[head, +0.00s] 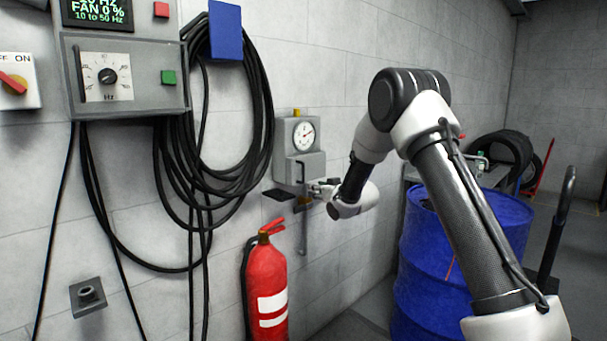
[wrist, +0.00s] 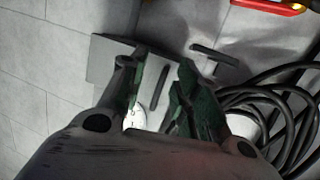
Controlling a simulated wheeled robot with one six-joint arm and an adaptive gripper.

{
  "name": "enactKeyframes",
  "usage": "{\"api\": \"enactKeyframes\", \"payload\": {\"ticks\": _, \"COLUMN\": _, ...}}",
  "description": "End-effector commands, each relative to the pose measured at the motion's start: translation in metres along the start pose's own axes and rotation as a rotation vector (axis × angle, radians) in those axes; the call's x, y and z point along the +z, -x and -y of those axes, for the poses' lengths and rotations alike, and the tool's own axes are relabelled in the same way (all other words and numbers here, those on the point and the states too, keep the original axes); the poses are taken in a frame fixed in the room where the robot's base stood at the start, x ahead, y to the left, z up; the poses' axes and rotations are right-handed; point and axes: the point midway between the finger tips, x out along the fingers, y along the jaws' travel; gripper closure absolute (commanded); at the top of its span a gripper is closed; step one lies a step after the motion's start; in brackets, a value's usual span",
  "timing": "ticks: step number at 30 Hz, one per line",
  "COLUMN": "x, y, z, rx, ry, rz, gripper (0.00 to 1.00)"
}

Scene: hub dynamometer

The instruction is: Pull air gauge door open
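The grey air gauge box (head: 284,137) is on the wall in the head view, with a round white dial (head: 304,134) on its upper part. Its lower front is the door (head: 312,166), with a dark upright handle (head: 299,171) at its left. The door looks shut. My gripper (head: 318,187) is at the box's lower right, small and partly hidden by my wrist. In the wrist view my gripper (wrist: 160,72) has its fingers apart, with a dark bar, apparently the handle, showing between them. I cannot tell whether they touch it.
A red fire extinguisher (head: 267,288) stands below the box, and black hoses (head: 262,120) hang to its left. A small dark plate (head: 278,195) sticks out below the box. A blue drum (head: 420,255) stands to the right, behind my arm.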

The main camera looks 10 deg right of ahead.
Motion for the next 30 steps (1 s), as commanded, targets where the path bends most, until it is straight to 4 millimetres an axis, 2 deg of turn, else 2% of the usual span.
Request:
{"api": "enactKeyframes", "payload": {"ticks": 1, "x": -0.018, "y": -0.001, "z": 0.004, "rx": -0.016, "ry": -0.001, "rz": -0.068, "gripper": 0.68}}
{"api": "enactKeyframes", "payload": {"ticks": 3, "x": -0.035, "y": 0.001, "z": 0.008, "rx": -0.035, "ry": -0.006, "rz": -0.140, "gripper": 0.68}}
{"api": "enactKeyframes", "payload": {"ticks": 6, "x": -0.048, "y": 0.000, "z": 0.010, "rx": -0.046, "ry": -0.016, "rz": -0.192, "gripper": 0.68}}
{"api": "enactKeyframes", "payload": {"ticks": 8, "x": -0.050, "y": -0.004, "z": 0.011, "rx": -0.048, "ry": -0.019, "rz": -0.200, "gripper": 0.68}}
{"api": "enactKeyframes", "payload": {"ticks": 16, "x": -0.058, "y": -0.047, "z": 0.013, "rx": -0.047, "ry": -0.021, "rz": -0.197, "gripper": 0.68}}
{"api": "enactKeyframes", "payload": {"ticks": 21, "x": -0.061, "y": -0.067, "z": 0.013, "rx": -0.046, "ry": -0.022, "rz": -0.195, "gripper": 0.68}}
{"api": "enactKeyframes", "payload": {"ticks": 30, "x": -0.063, "y": -0.073, "z": 0.013, "rx": -0.045, "ry": -0.022, "rz": -0.195, "gripper": 0.68}}
